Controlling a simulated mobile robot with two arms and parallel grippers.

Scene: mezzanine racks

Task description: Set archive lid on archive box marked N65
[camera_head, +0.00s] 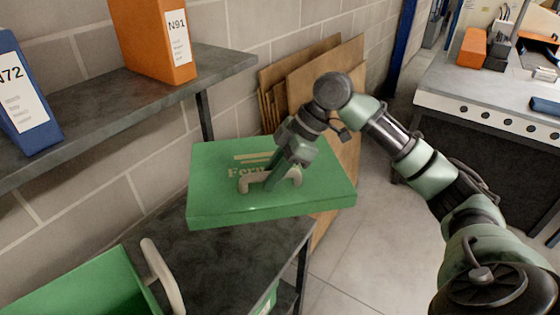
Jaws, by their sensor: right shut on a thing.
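The green archive lid (225,205) has a pale bar handle (247,184) on top and part-hidden lettering that starts "Fer". My right gripper (270,180) is shut on the handle and holds the lid over the right end of the dark shelf top, partly beyond its edge. A green box (75,285) with a pale handle stands at the lower left, cut off by the frame, apart from the lid. No N65 marking shows on it. My left gripper is not in view.
The dark shelf top (240,252) has bare room between box and lid. Above it, a shelf (110,108) holds a blue binder N72 (22,95) and an orange binder N91 (150,40). Cardboard sheets (312,72) lean behind the lid. A workbench (490,110) stands right.

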